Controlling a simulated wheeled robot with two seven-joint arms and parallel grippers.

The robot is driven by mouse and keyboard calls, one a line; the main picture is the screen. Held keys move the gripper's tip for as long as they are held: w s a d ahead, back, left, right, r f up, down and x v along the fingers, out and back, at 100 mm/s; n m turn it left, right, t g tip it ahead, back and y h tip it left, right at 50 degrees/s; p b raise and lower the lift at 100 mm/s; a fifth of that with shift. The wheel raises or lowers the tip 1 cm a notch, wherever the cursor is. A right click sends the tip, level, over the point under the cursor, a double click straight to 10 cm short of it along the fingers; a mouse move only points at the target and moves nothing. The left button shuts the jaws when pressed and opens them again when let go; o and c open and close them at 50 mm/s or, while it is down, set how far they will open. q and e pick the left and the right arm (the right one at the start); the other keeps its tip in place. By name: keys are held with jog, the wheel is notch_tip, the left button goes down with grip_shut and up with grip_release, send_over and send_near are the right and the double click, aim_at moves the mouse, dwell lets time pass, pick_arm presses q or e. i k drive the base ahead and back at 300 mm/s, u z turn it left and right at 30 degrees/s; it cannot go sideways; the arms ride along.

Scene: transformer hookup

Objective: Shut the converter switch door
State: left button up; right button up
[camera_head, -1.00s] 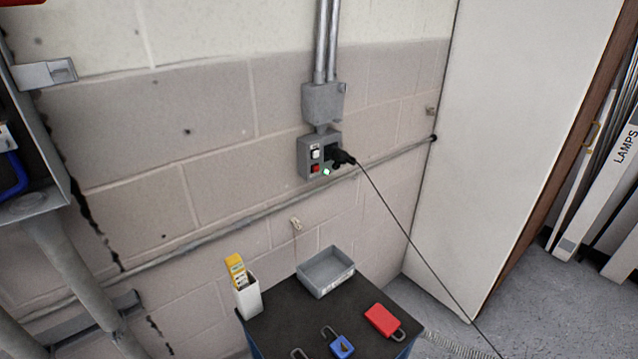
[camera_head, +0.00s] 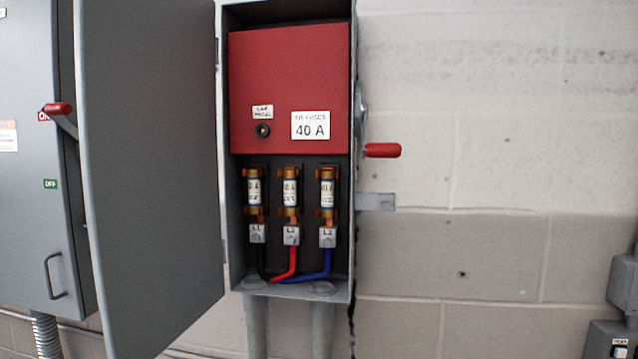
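The converter switch door (camera_head: 150,170) is a grey panel standing wide open, hinged on the left edge of the switch box (camera_head: 352,230). Inside the box, a red cover (camera_head: 285,80) with a 40 A label fills the top. Below it are several fuses (camera_head: 290,190) and black, red and blue wires (camera_head: 290,265). A red-gripped handle (camera_head: 382,150) sticks out from the box's right side. Neither of my grippers is in view.
Another grey switch box (camera_head: 25,130) with a shut door and red-gripped lever (camera_head: 57,109) stands at the far left, partly behind the open door. A grey outlet box (camera_head: 608,340) is at the lower right. The block wall between is mostly bare.

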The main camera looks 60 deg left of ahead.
aim_at(146, 70)
jog(key=z, duration=0.85)
jog(key=k, duration=1.6)
jog(key=u, duration=1.85)
jog(key=i, duration=0.45)
jog(key=u, duration=0.1)
